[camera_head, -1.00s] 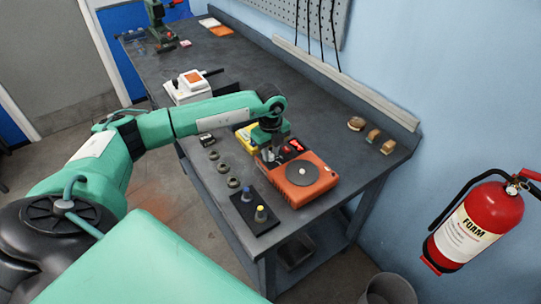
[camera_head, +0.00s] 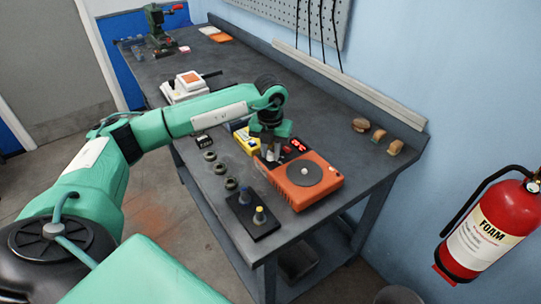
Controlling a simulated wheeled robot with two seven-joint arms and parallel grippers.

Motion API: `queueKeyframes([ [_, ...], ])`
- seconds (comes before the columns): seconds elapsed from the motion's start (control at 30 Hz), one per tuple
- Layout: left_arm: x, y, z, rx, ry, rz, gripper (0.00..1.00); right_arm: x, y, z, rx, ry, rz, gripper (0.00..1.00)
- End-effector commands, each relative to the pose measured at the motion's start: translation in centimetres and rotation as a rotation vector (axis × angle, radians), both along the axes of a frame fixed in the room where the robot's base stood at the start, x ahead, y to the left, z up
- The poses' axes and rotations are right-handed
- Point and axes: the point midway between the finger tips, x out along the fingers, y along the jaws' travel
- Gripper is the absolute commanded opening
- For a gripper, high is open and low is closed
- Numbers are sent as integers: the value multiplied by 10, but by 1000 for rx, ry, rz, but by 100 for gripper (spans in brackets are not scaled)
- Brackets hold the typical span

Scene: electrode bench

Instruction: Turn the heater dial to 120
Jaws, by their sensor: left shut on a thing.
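The orange heater (camera_head: 318,193) sits near the front end of the dark bench, with a round grey plate on its top. A small red-lit display (camera_head: 298,145) shows at its far end; I cannot read its number for sure. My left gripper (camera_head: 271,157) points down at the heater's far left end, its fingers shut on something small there. The fingers hide the dial, so its setting cannot be seen. My right gripper is not in view.
A black holder (camera_head: 252,222) with two capped bottles stands left of the heater. Several small rings (camera_head: 220,168) and a yellow box (camera_head: 246,141) lie nearby. Wooden pieces (camera_head: 378,136) lie at the back right. A fire extinguisher (camera_head: 490,225) hangs at right.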

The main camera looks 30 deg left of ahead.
Motion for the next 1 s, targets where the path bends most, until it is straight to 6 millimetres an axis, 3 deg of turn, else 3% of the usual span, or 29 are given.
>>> queueKeyframes([
  [0.43, 0, 0, -1, 0, -1, -246, 1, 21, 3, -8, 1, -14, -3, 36],
  [1.0, 0, 0, 0, 0, 0, -288, 1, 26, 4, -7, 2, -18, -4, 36],
])
